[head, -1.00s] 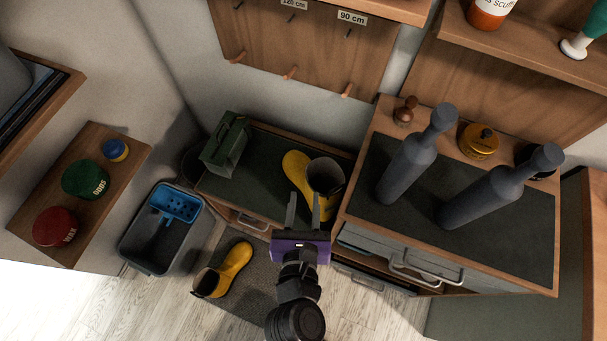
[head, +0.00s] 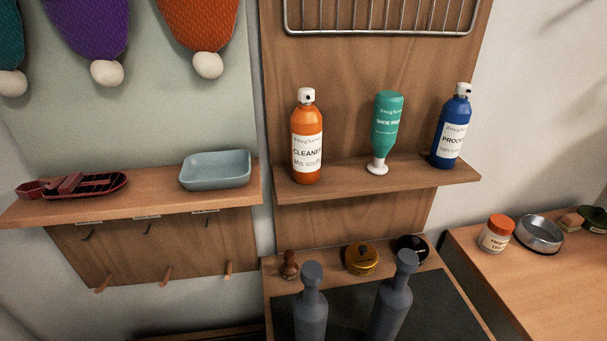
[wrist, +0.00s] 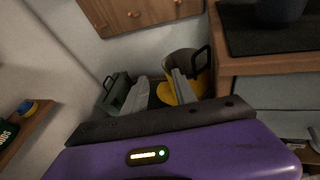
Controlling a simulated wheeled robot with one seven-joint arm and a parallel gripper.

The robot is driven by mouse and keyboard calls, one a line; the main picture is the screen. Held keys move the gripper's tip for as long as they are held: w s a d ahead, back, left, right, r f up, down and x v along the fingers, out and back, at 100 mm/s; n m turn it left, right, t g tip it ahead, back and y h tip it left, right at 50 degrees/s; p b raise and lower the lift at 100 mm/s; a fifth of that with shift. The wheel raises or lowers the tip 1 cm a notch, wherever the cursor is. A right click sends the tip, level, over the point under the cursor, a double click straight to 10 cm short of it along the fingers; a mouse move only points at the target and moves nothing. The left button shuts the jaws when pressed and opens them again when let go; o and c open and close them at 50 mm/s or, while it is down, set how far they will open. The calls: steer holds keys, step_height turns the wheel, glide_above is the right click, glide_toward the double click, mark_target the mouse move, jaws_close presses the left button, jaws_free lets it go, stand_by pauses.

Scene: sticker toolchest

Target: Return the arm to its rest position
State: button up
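My gripper (wrist: 159,77) shows only in the wrist view, above its purple body. Its two grey fingers are apart, and nothing is visibly held between them. The arm and gripper are out of the head view. A green toolbox (wrist: 117,90) is to the left of the fingers.
A shelf above holds an orange cleaner bottle (head: 307,140), a green bottle (head: 386,130) and a blue bottle (head: 452,130). The taller cabinet (wrist: 228,69) is close on the gripper's right.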

step_height(320, 180, up, 3)
steer(key=s+a+m+y, duration=0.2)
steer(key=m, duration=0.5)
steer(key=s+d+r+m+t+h, duration=0.1)
steer(key=s+d+r+m+h, duration=0.2)
steer(key=d+m, duration=0.8)
steer(key=s+d+r+m+t+h, duration=0.1)
steer(key=s+d+r+m+h, duration=0.1)
steer(key=d+m, duration=1)
steer(key=s+d+r+m+t+h, duration=0.1)
steer(key=s+d+r+m+h, duration=0.2)
steer(key=s+d+m, duration=0.3)
steer(key=d+m+h, duration=0.1)
steer(key=d+m, duration=0.4)
steer(key=d, duration=0.1)
steer(key=shift+d+r+h, duration=0.15)
steer(key=shift+r+h, duration=0.2)
steer(key=shift+h, duration=0.05)
